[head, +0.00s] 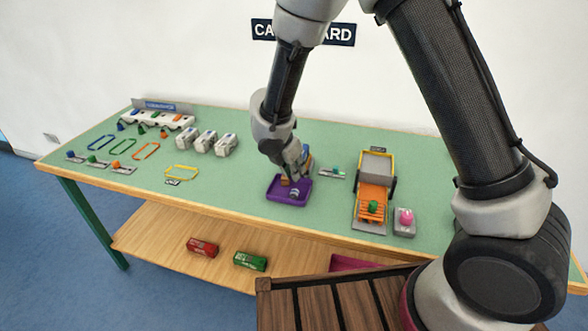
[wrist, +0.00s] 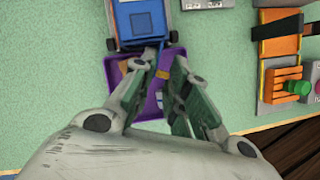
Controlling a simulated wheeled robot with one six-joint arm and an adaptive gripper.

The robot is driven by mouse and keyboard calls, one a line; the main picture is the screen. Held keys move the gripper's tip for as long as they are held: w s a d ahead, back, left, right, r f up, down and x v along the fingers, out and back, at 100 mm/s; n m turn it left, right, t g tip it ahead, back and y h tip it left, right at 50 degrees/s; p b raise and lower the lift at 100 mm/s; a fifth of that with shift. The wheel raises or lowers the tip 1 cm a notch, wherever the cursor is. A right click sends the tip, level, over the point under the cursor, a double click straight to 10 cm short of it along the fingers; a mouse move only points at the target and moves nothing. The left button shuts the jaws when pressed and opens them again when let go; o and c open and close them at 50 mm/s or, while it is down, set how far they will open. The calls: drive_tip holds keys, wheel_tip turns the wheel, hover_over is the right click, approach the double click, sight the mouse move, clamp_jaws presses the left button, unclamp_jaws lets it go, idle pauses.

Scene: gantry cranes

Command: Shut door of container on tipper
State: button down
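My gripper (head: 298,170) hangs over the purple tray (head: 290,199), close to a blue and orange wheeled vehicle (head: 308,155) that it partly hides. In the wrist view my gripper (wrist: 164,58) has its fingers apart with a narrow gap and nothing seen between them. The blue vehicle (wrist: 142,22) lies just beyond the fingertips, its near end partly covered.
The purple tray holds small pieces under my gripper. A pink piece on a grey block (head: 405,218) stands beside the orange vehicle. White blocks (head: 203,140) and coloured frames (head: 145,151) are at left. A brown slatted surface (head: 335,304) is in front.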

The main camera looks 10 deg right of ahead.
drive_tip(key=shift+w+a+m+g+h, duration=0.2)
drive_tip(key=shift+m+g, duration=0.05)
drive_tip(key=shift+m, duration=0.55)
drive_tip(key=shift+w+a+m+g+h, duration=0.15)
drive_tip(key=shift+a+m+g+h, duration=0.1)
drive_tip(key=shift+m, duration=0.55)
drive_tip(key=c, duration=1.4)
unclamp_jaws()
drive_tip(key=shift+c, duration=0.2)
drive_tip(key=v, duration=0.8)
drive_tip(key=shift+d, duration=0.1)
